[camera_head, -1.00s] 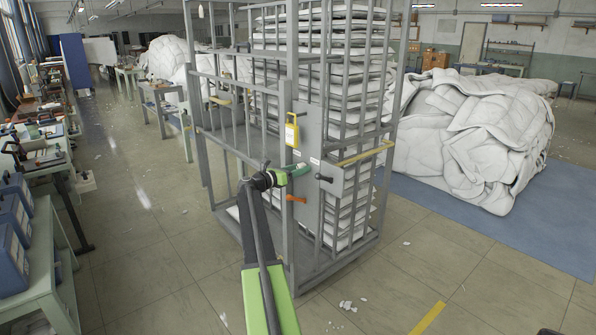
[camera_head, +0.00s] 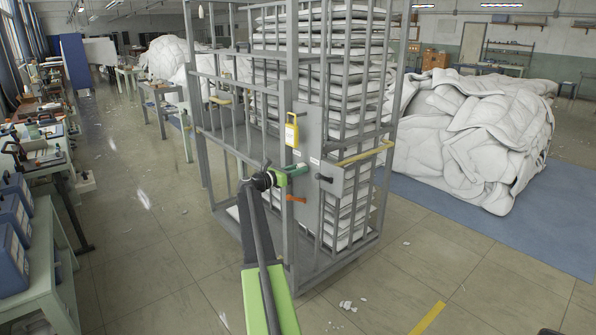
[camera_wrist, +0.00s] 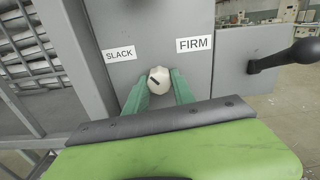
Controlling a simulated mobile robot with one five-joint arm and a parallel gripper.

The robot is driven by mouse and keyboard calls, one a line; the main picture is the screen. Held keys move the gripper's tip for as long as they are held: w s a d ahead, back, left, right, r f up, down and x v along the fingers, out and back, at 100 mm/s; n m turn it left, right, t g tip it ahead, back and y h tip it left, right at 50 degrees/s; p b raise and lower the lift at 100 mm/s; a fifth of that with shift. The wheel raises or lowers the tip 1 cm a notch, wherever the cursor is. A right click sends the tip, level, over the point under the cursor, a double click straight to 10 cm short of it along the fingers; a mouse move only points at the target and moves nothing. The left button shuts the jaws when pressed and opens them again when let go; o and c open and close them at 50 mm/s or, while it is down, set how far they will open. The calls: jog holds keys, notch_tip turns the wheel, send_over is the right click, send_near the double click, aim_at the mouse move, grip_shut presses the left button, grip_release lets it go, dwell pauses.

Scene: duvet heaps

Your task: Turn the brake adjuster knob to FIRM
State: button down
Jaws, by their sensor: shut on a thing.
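The brake adjuster knob (camera_wrist: 159,80) is a small cream knob on a grey panel (camera_wrist: 168,37), with a dark pointer mark aimed to the upper left, toward the SLACK side. A SLACK label (camera_wrist: 119,54) is at its upper left and a FIRM label (camera_wrist: 194,44) at its upper right. My gripper (camera_wrist: 160,90) is shut on the knob, one green finger on each side. In the head view my gripper (camera_head: 300,170) reaches the panel on the cage trolley (camera_head: 287,225), and the knob is hidden there.
A black-handled lever (camera_wrist: 290,54) sticks out to the right of the panel. An orange handle (camera_head: 296,199) sits below my gripper and a yellow handle (camera_head: 292,131) above it. A duvet heap (camera_head: 465,140) lies on a blue mat at right.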

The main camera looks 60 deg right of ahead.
jog(key=m, duration=0.4)
jog(key=shift+w+d+r, duration=0.1)
jog(key=shift+w, duration=0.05)
jog(key=m, duration=0.4)
jog(key=shift+w+m, duration=0.1)
jog(key=shift+m, duration=0.2)
jog(key=m, duration=0.4)
jog(key=shift+r+m, duration=0.1)
jog(key=shift+m, duration=0.2)
jog(key=shift+d+m, duration=0.1)
jog(key=shift+m, duration=1.8)
jog(key=c, duration=1.1)
grip_release()
jog(key=shift+o, duration=0.2)
jog(key=v, duration=1.7)
jog(key=shift+a, duration=0.25)
